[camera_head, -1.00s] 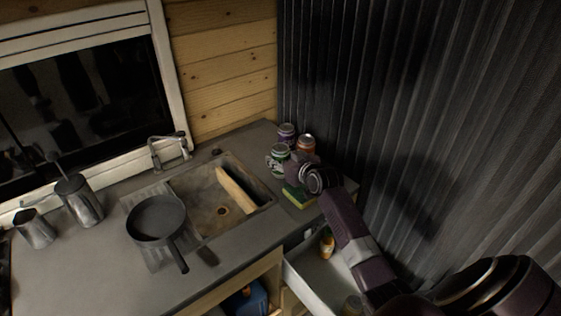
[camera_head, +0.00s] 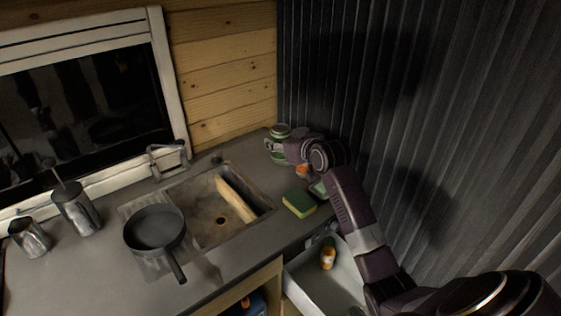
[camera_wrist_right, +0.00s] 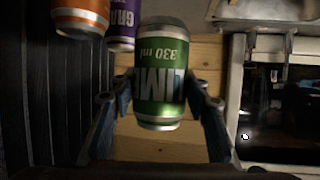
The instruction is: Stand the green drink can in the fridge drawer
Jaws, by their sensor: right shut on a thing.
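The green drink can (camera_head: 280,131) is held in my right gripper (camera_head: 274,148) above the back right corner of the counter, about upright. The gripper and wrist cover part of it. In the right wrist view the green can (camera_wrist_right: 163,80) stands between the two fingers of my right gripper (camera_wrist_right: 160,103). The fridge drawer (camera_head: 312,283) is pulled out below the counter at lower right, partly covered by my right arm. A small orange bottle or can (camera_head: 328,257) is in it. My left gripper is out of view.
An orange can (camera_head: 303,171) stands on the counter, mostly behind my right arm. A purple can (camera_wrist_right: 122,22) shows beside it in the right wrist view. A sponge (camera_head: 299,203), a sink (camera_head: 205,222) and a pan (camera_head: 155,230) lie nearby. The dark corrugated wall (camera_head: 450,120) is close on the right.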

